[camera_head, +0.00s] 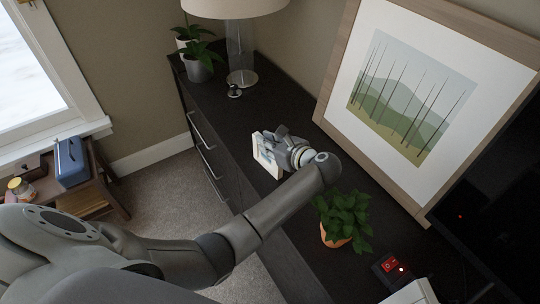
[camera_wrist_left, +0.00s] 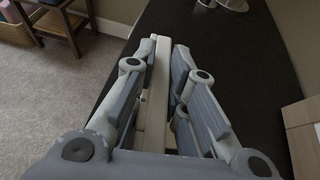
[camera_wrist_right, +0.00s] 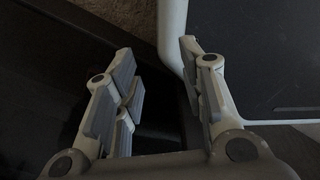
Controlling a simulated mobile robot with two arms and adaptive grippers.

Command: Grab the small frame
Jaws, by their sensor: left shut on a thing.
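The small frame (camera_head: 266,155) is a thin, pale frame with a picture, held near the front edge of the dark dresser. My left gripper (camera_head: 277,147) is shut on it. In the left wrist view the small frame (camera_wrist_left: 156,95) shows edge-on, upright between the two fingers of my left gripper (camera_wrist_left: 162,75). I cannot tell whether its lower edge touches the dresser top. My right gripper (camera_wrist_right: 163,85) shows only in the right wrist view. It is open, with nothing between its fingers.
The dark dresser top (camera_head: 262,100) holds a lamp (camera_head: 240,50), potted plants (camera_head: 200,62) at the far end, and another plant (camera_head: 342,215) nearer. A large framed picture (camera_head: 400,95) leans on the wall. A red-switched box (camera_head: 390,266) lies near the front. A side table (camera_head: 95,190) stands left.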

